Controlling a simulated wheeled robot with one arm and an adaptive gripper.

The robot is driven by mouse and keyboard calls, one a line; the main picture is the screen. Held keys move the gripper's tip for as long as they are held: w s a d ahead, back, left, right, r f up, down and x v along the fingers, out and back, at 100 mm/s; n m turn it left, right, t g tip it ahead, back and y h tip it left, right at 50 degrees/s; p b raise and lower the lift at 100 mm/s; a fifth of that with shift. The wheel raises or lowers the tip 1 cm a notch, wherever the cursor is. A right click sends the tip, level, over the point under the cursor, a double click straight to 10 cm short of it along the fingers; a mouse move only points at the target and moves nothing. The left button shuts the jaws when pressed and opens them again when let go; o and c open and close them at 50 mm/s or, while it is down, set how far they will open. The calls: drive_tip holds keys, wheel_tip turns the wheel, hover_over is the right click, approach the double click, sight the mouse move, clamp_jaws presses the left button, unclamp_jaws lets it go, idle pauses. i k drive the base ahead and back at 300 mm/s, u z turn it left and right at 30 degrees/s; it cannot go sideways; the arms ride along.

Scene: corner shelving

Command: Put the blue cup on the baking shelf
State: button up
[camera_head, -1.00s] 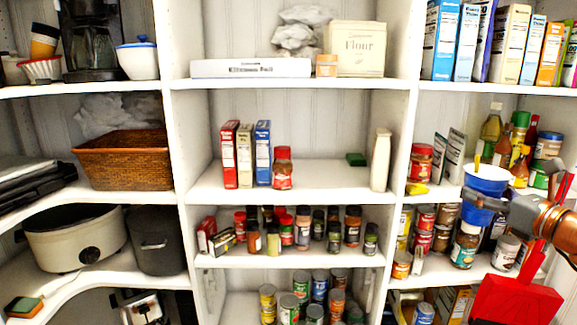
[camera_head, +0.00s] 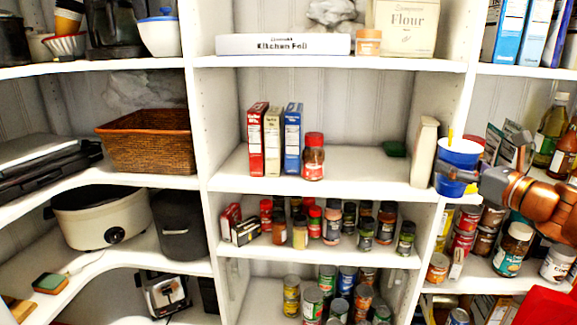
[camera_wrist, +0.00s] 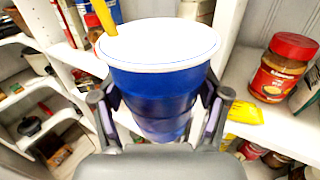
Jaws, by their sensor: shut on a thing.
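The blue cup (camera_head: 460,160) has a white top and a yellow straw, and it is upright in front of the divider right of the middle shelves. My gripper (camera_head: 455,174) is closed around its sides. In the wrist view the cup (camera_wrist: 158,90) fills the space between the two fingers of my gripper (camera_wrist: 160,115). No shelf label is readable. The middle shelf (camera_head: 350,180) holds several upright boxes, a red-lidded jar and a white bottle. The shelf above (camera_head: 300,62) holds a flour package (camera_head: 405,28) and a kitchen foil box (camera_head: 283,45).
The white bottle (camera_head: 424,150) stands just left of the cup, near the divider. Spice jars crowd the shelf below.

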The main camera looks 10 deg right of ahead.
sight(359, 179)
drive_tip(key=u, duration=2.35)
drive_tip(key=i, duration=0.95)
drive_tip(key=z, duration=2.65)
